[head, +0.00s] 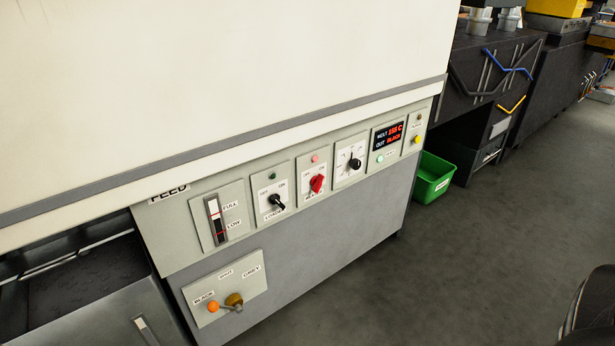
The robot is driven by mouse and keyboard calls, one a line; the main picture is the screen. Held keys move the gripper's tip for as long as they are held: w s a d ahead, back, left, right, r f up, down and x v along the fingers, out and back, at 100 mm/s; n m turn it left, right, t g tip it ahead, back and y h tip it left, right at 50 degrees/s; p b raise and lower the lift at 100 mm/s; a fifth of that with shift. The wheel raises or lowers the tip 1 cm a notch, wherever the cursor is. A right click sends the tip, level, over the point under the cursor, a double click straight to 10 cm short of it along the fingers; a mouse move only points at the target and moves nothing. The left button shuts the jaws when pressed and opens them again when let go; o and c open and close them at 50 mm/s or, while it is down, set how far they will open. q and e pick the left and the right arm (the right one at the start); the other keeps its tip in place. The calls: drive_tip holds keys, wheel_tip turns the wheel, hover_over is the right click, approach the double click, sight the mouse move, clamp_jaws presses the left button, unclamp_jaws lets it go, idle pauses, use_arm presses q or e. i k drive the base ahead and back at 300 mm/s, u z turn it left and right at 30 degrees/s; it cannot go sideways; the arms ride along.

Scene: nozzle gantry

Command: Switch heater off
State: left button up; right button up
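The heater switch (317,183) is a red rotary knob on a pale plate in the machine's front control panel (176,228). Its label is partly covered by the knob, and I cannot tell for sure which way it points. A pinkish-red lamp (315,158) sits above it. A display (388,136) to its right shows red and white text, seemingly a melt temperature in the 200s C and an "OUT" line. Neither of my grippers is in view.
The black loader switch (277,201) is left of the heater switch, and a black dial (354,164) is right of it. A lower plate has an orange-knobbed lever (213,307). A green bin (433,178) stands on the floor at right. The floor before the panel is clear.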

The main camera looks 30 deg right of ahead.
sight(316, 182)
drive_tip(key=z, duration=0.45)
drive_tip(key=k, duration=0.55)
drive_tip(key=z, duration=1.05)
drive_tip(key=i, duration=0.55)
drive_tip(key=u, duration=0.75)
drive_tip(key=i, duration=1.05)
drive_tip(key=u, duration=0.25)
